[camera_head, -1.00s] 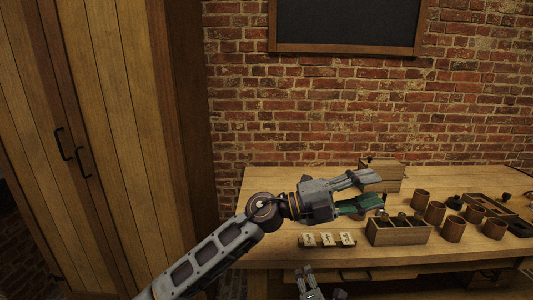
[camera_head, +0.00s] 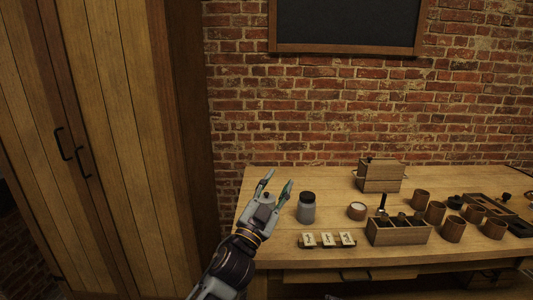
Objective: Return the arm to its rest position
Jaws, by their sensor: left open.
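My left arm comes in from the bottom left. Its left gripper (camera_head: 277,180) is open and empty, fingers pointing up and away over the left end of the table (camera_head: 330,180). A grey jar with a dark lid (camera_head: 306,209) stands upright just right of the gripper, apart from it. A small round wooden cup with a pale top (camera_head: 357,211) stands further right. My right gripper is not visible.
A divided wooden box (camera_head: 398,238) holds dark cylinders. Labelled tiles (camera_head: 327,240) lie at the front edge. A wooden box (camera_head: 380,178) stands behind. Several wooden cups (camera_head: 453,229) are at right. A tall cabinet (camera_head: 120,130) is at left.

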